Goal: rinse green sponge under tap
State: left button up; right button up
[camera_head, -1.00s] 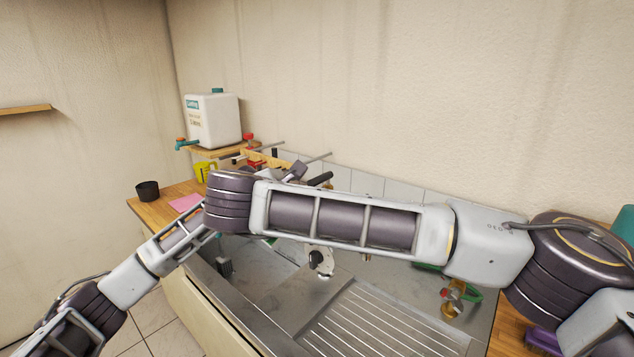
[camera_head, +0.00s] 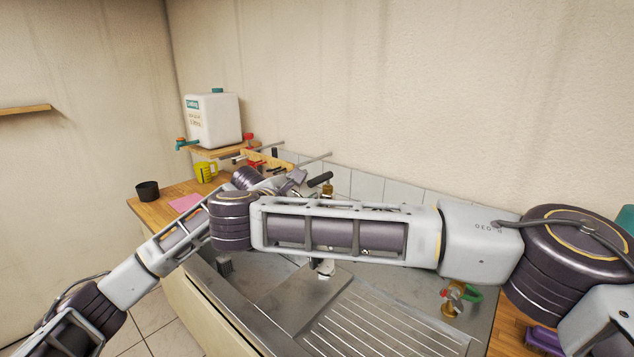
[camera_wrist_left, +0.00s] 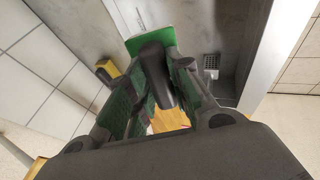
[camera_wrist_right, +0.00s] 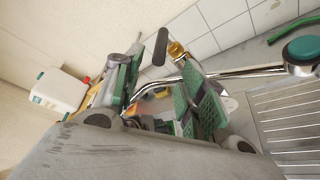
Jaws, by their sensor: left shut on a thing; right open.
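The green sponge (camera_wrist_left: 150,38) shows in the left wrist view at the far end of my left gripper (camera_wrist_left: 158,75), which is shut on it. A black cylindrical part overlaps the sponge there. The tap has a black handle (camera_wrist_right: 161,46) and brass body (camera_wrist_right: 177,51); the handle also shows in the head view (camera_head: 320,179). My right gripper (camera_wrist_right: 160,82) is open, its fingertips near the handle and brass body; contact cannot be told. In the head view my right gripper (camera_head: 289,182) is partly visible, and my left gripper and the sponge are hidden.
The metal sink has a ribbed drainboard (camera_head: 365,325). A brass valve (camera_head: 455,297) stands at its right. A white canister (camera_head: 213,120), yellow mug (camera_head: 205,171), black cup (camera_head: 147,190) and pink cloth (camera_head: 186,203) are at left. My right forearm crosses above the sink.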

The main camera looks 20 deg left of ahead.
aim_at(317, 181)
jog(key=shift+x, duration=5.65)
jog(key=shift+c, duration=0.2)
jog(key=shift+f, duration=0.1)
grip_shut()
